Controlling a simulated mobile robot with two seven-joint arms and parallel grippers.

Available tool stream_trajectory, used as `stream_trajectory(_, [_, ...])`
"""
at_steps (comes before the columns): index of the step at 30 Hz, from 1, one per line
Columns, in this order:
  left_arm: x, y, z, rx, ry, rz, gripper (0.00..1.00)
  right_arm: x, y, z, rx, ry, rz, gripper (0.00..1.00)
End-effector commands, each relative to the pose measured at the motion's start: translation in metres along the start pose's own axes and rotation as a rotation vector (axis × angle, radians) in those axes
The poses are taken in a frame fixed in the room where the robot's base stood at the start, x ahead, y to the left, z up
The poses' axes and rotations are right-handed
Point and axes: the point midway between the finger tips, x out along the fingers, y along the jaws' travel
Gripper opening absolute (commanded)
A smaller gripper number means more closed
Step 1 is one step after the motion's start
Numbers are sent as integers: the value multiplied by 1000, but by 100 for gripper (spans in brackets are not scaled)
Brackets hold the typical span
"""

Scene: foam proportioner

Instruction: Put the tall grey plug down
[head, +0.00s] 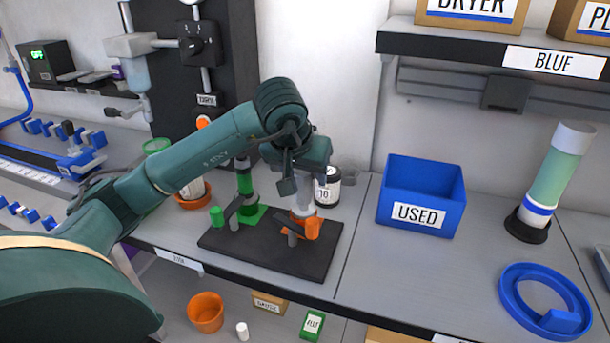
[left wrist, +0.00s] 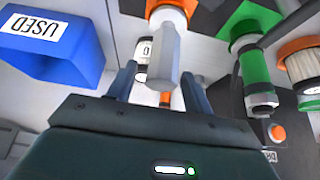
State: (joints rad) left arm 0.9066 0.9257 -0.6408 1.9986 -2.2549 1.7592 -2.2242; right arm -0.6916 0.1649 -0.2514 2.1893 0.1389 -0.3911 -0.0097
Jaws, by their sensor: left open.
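The tall grey plug (left wrist: 164,55) is a faceted grey piece between the two spread fingers of my left gripper (left wrist: 158,88) in the left wrist view. One end of it meets an orange ring (left wrist: 168,10). In the head view my left gripper (head: 304,186) is open above the orange fixture (head: 299,228) on the black plate (head: 222,240). The gripper hides much of the plug there. I cannot tell whether a finger touches it. My right gripper is not in view.
A green fixture (head: 244,184) stands left of the orange one on the plate. A jar (head: 328,190) is just behind. A blue USED bin (head: 420,185) stands to the right. Grey counter (head: 380,270) is clear in front of it; a blue ring (head: 512,290) lies farther right.

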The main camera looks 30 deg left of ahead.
Motion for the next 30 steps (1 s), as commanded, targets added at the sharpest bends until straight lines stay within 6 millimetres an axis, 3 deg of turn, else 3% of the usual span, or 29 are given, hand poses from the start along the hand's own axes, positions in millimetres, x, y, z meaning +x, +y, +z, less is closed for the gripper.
stream_trajectory(6, [-52,0,-1,2,8,0,51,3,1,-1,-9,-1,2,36])
stream_trajectory(13, [-94,0,0,0,5,1,51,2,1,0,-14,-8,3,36])
stream_trajectory(19, [-108,0,1,0,2,-1,51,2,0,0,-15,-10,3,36])
stream_trajectory(30, [-108,0,1,0,1,-1,51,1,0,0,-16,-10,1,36])
